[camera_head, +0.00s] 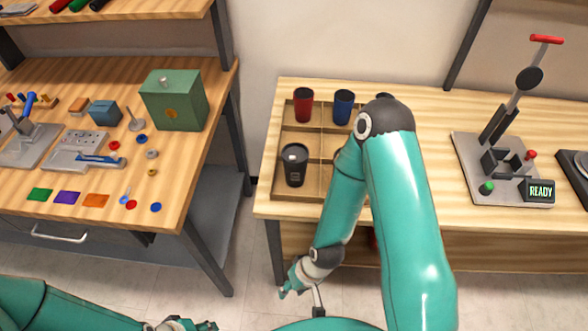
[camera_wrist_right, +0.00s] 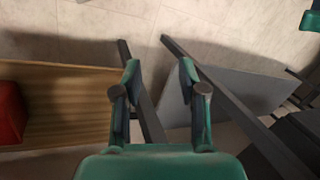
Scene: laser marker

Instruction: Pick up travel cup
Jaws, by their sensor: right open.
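A dark travel cup with a lid (camera_head: 294,165) stands upright in the front left compartment of a wooden divided tray (camera_head: 277,150) on the right-hand table. A red cup (camera_head: 303,103) and a blue cup (camera_head: 343,105) stand in the back compartments; my right arm hides part of the tray. My right gripper (camera_head: 289,284) is below and in front of the tabletop, well apart from the travel cup. In the right wrist view its two fingers (camera_wrist_right: 158,84) are spread with nothing between them. My left gripper (camera_head: 190,326) shows only partly at the bottom edge; its jaws are unclear.
A lever press with a READY display (camera_head: 540,191) stands on the right of the table. The left bench holds a green box (camera_head: 174,101) and small parts. Table legs are near my right gripper. A red object (camera_wrist_right: 10,112) lies on wood in the wrist view.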

